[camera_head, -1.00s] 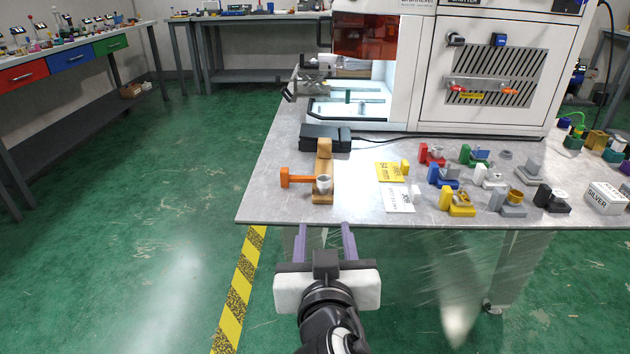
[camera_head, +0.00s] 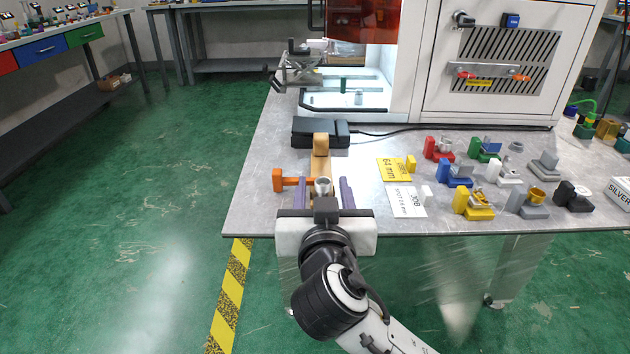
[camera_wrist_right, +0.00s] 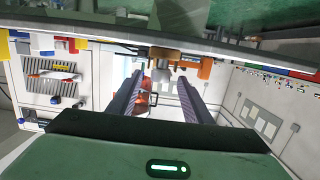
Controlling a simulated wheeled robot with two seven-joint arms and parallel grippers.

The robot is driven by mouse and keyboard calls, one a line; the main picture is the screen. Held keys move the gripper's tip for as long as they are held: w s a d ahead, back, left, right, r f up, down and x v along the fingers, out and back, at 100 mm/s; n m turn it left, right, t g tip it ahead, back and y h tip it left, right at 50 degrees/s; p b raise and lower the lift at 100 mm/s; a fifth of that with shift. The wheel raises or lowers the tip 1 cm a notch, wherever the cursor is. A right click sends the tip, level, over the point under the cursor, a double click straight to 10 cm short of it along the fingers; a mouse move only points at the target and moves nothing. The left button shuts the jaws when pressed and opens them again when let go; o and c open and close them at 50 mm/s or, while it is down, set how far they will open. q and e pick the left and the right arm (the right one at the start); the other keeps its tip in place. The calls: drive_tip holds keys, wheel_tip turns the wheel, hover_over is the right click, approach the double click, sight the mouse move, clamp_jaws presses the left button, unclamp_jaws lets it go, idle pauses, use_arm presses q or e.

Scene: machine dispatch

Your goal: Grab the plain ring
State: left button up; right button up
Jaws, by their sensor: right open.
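A pale grey ring-shaped piece (camera_head: 323,186) sits on the wooden bench-pin block (camera_head: 321,147) near the table's front edge. It looks plain, though it is too small to see detail. My right gripper (camera_head: 323,181) is open, with its purple fingers on either side of the piece in the head view. I cannot tell whether they touch it. In the right wrist view the open fingers (camera_wrist_right: 160,78) point at the block and hold nothing I can make out. My left gripper is out of view.
A black box (camera_head: 320,132) stands behind the block. To the right lie a yellow card (camera_head: 394,170), a white card (camera_head: 408,201) and several coloured holders, including a yellow one (camera_head: 474,204). A white machine (camera_head: 480,65) stands behind. The table's left front corner is clear.

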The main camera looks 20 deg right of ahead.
drive_tip(key=c, duration=1.1)
